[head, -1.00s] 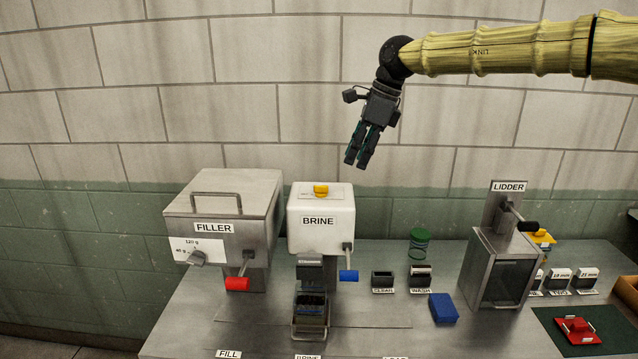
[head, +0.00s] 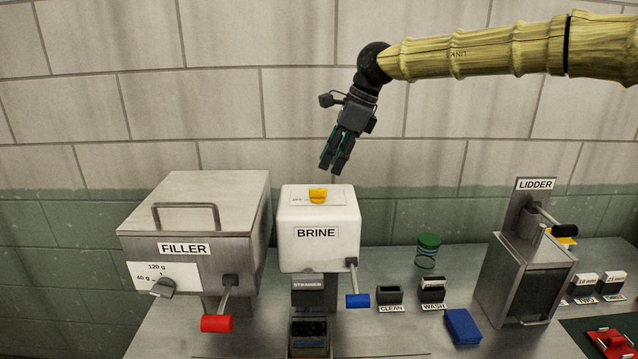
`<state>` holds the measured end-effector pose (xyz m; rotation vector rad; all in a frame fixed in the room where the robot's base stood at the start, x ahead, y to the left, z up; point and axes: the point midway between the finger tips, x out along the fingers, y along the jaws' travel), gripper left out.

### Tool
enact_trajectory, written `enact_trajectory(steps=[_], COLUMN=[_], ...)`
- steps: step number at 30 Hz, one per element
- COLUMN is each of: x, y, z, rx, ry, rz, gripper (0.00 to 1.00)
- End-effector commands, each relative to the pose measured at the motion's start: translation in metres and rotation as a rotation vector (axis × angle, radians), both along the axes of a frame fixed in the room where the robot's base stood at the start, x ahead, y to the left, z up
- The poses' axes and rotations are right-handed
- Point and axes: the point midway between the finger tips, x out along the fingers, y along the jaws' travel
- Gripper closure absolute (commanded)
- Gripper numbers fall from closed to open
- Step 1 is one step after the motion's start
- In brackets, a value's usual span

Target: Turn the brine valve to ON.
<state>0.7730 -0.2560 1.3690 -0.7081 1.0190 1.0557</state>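The brine valve is a yellow knob (head: 318,195) on a white label plate on top of the white box marked BRINE (head: 317,255). The plate's lettering is too small to read. A lever with a blue handle (head: 357,300) hangs at the box's right side. My gripper (head: 331,170) points downward above the brine box, a little right of the yellow knob in the picture and apart from it. Its fingers look close together, with nothing seen between them; I cannot tell whether they are fully shut.
The grey FILLER box (head: 190,215) with a top handle and red-handled lever (head: 217,322) stands left. The LIDDER (head: 530,265) stands right. The wall is behind.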

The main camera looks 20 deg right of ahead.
Motion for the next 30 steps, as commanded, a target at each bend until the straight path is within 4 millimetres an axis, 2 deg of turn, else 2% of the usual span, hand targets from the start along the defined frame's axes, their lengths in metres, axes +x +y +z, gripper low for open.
enact_trajectory(steps=[6,12,19,27,28,30], x=[0.016,0.02,0.022,0.022,0.022,0.022], y=[0.013,0.02,0.025,0.025,0.025,0.025], z=[-0.039,-0.064,-0.076,-0.079,-0.078,-0.078], rx=[-0.003,-0.003,-0.001,-0.001,-0.001,-0.001], ry=[0.013,0.012,0.009,0.009,0.009,0.009], rz=[-0.001,-0.003,-0.003,-0.003,-0.004,-0.003], gripper=[0.67,0.67,0.67,0.67,0.69,0.82])
